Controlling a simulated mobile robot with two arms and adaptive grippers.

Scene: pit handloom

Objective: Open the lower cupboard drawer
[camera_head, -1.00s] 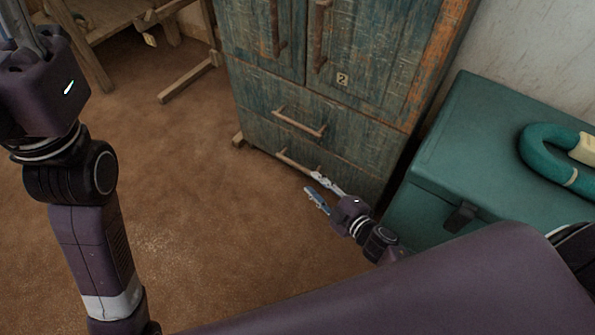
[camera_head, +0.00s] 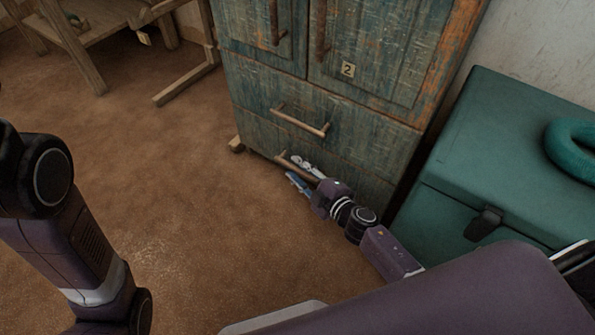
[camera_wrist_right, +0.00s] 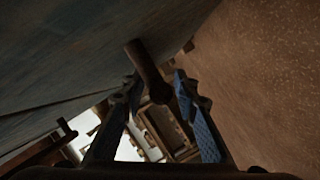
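The blue-green worn cupboard (camera_head: 378,50) has two drawers below its doors. The lower drawer (camera_head: 258,135) looks shut, with a brown bar handle (camera_head: 283,161) near the floor. My right gripper (camera_head: 299,174) is at this handle with its fingers apart, and it partly hides the bar. In the right wrist view, the dark handle (camera_wrist_right: 145,66) runs between the two open fingers of the right gripper (camera_wrist_right: 158,92); I cannot tell whether they touch it. My left gripper is out of view; only part of my left arm shows.
The upper drawer has its own bar handle (camera_head: 300,121) just above. A teal chest (camera_head: 510,150) with a teal ring-shaped item (camera_head: 575,148) stands close on the right. A wooden frame (camera_head: 190,80) stands at the back left. The brown floor in front is clear.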

